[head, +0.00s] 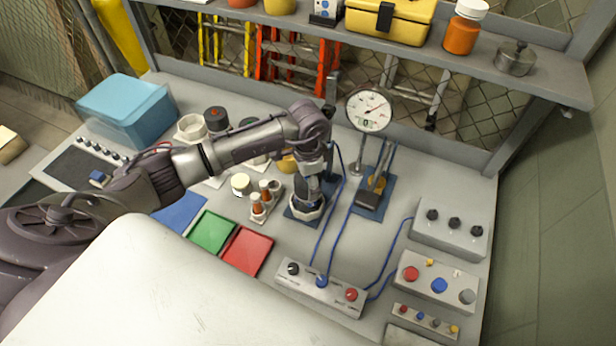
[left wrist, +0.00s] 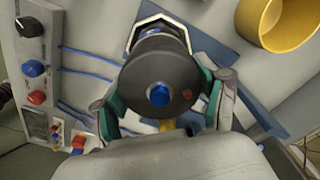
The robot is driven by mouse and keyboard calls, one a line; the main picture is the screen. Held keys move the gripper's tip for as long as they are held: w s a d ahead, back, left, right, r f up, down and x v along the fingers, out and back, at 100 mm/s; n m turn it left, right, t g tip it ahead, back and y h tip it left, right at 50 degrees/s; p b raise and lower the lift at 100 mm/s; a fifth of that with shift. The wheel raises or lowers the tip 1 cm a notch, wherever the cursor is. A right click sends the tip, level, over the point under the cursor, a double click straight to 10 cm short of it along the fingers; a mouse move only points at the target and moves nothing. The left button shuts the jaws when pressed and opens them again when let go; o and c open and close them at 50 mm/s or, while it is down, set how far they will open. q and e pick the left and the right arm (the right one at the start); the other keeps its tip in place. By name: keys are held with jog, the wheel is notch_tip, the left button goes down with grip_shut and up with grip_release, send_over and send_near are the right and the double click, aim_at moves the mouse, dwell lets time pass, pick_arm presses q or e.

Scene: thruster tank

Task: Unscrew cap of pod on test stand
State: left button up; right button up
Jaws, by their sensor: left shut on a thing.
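The pod's dark round cap (left wrist: 158,80) has a blue centre button (left wrist: 159,95) and a small red mark; it fills the middle of the left wrist view. My left gripper (left wrist: 165,108) has green-padded fingers on both sides of it and is shut on it. In the head view, my left gripper (head: 311,180) reaches down from above onto the pod, which is upright in a pale stand (head: 304,212) on a blue mat (head: 292,217). The gripper hides most of the pod and its cap there. My right gripper is not in view.
A dial gauge (head: 369,110) stands right of the pod, near another blue mat. Blue cables run to a control box (head: 321,288). Green (head: 212,232) and red (head: 246,250) trays and small bottles (head: 264,198) lie to the left. A shelf (head: 470,62) crosses the back.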

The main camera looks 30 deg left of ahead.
pick_arm(q)
jog(key=shift+d+r+n+p, duration=0.15)
jog(key=shift+n+p, duration=0.35)
jog(key=shift+p, duration=0.3)
jog(key=shift+n+p, duration=0.3)
jog(key=shift+f, duration=0.2)
jog(key=o, duration=1.1)
jog(key=shift+s, duration=0.15)
